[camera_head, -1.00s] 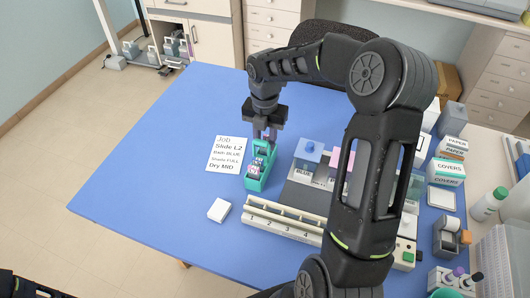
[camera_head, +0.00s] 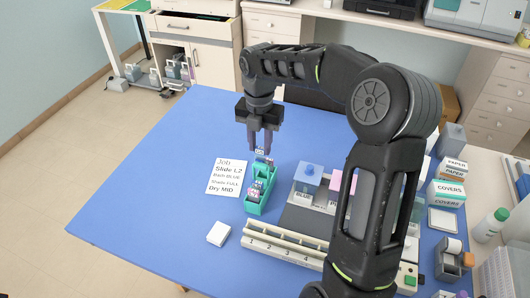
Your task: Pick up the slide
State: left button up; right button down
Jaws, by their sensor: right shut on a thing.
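My right gripper (camera_head: 262,148) points down over the back end of a teal slide rack (camera_head: 257,209). It is shut on a slide (camera_head: 260,153), whose small pale end shows just below the fingertips. Most of that slide is hidden by the fingers, and I cannot tell whether its lower end is clear of the rack. Several other slides with coloured labels stand in the rack (camera_head: 256,190). A white job card (camera_head: 228,178) left of the rack reads "Slide L2", "Bath BLUE", "Shade FULL", "Dry MID". My left gripper is not in view.
A cream strip with numbered places (camera_head: 280,247) lies in front of the rack. A grey station with a blue-lidded bath (camera_head: 308,174) is at right, partly behind my arm. A small white block (camera_head: 218,234) lies front left. The blue table's left side is clear.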

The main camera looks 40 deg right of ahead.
jog(key=w+a, duration=0.9)
jog(key=w, duration=0.4)
jog(key=shift+w+a, duration=0.25)
jog(key=shift+w, duration=0.15)
jog(key=shift+f, duration=0.15)
